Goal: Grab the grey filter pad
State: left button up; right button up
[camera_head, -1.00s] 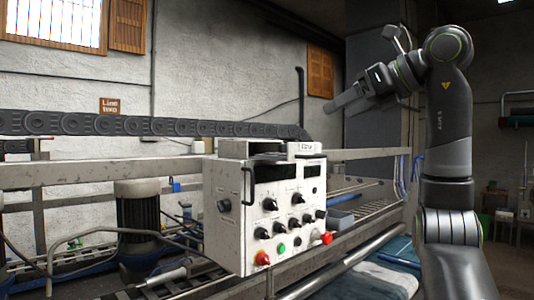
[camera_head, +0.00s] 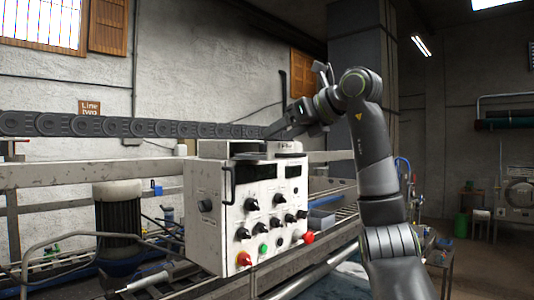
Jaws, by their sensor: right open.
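My right gripper (camera_head: 274,131) is open and empty, with its fingers pointing left and down above the back of the white control box (camera_head: 245,215). A grey block-like or bin-like thing (camera_head: 321,220) sits on the frame just right of the control box. I cannot tell whether it is the grey filter pad, and no other thing shows clearly as that pad. A small labelled white box (camera_head: 284,147) stands on top of the control box, below the gripper. My left gripper is not in view.
A long metal machine frame (camera_head: 60,172) with a dark chain guard (camera_head: 110,127) runs along the wall. A motor (camera_head: 117,220) and hoses stand left of the control box. The floor (camera_head: 455,265) at the right has free room, with a stool (camera_head: 482,222) farther back.

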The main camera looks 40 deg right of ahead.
jog(key=shift+f+p+x, duration=0.2)
jog(key=shift+p+x, duration=0.1)
jog(key=shift+x, duration=0.85)
jog(key=shift+f+p+x, duration=0.2)
jog(key=shift+p+x, duration=0.05)
jog(key=shift+x, duration=0.95)
jog(key=shift+s+a, duration=0.15)
jog(key=shift+s, duration=0.2)
jog(key=c, duration=1.1)
jog(key=shift+o, duration=0.2)
jog(key=shift+r, duration=0.15)
notch_tip(320, 180, up, 10)
